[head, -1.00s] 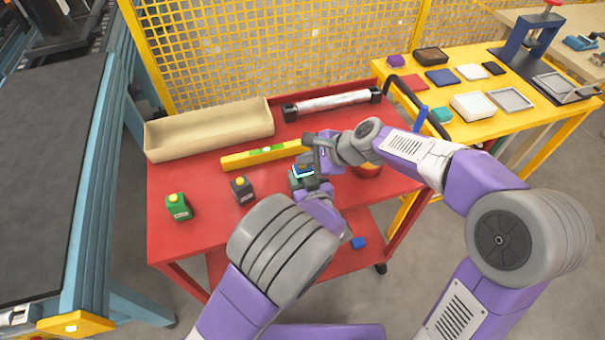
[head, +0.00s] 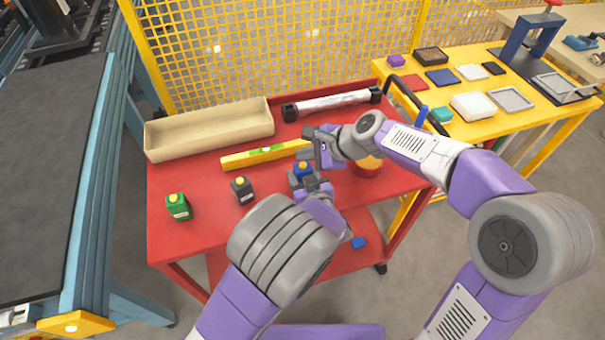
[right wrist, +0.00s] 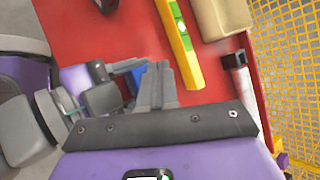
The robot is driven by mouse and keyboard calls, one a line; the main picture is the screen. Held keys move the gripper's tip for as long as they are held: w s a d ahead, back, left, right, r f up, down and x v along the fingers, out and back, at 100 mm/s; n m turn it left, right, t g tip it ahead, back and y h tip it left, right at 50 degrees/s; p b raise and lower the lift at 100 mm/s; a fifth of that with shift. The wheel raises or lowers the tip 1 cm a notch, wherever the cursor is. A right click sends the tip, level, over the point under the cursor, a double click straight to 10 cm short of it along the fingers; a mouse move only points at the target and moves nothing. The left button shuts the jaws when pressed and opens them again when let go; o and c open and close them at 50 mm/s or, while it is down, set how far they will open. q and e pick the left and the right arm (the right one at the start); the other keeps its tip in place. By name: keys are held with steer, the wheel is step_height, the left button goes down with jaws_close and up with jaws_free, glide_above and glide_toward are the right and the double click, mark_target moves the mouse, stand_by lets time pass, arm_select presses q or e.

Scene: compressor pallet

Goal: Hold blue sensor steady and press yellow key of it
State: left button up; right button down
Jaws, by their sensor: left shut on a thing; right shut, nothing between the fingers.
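The blue sensor (head: 301,172) stands on the red cart top, with its yellow key (head: 303,163) on top in the head view. My left gripper (head: 308,184) is shut on the sensor from the near side. My right gripper (head: 310,153) is shut and empty, just behind and above the sensor, apart from the key as far as I can tell. In the right wrist view the right fingertips (right wrist: 161,72) are together, and a part of the blue sensor (right wrist: 139,76) shows beside them; its yellow key is hidden there.
A green sensor (head: 177,207) and a dark sensor (head: 242,190) stand to the left on the cart (head: 215,237). A yellow level (head: 250,157), a beige tray (head: 210,133) and a clear cylinder (head: 331,101) lie behind. An orange-red bowl (head: 366,168) stands close to the right gripper.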

mark_target(306, 169)
steer(key=shift+r, duration=2.45)
arm_select(q)
steer(key=o, duration=1.2)
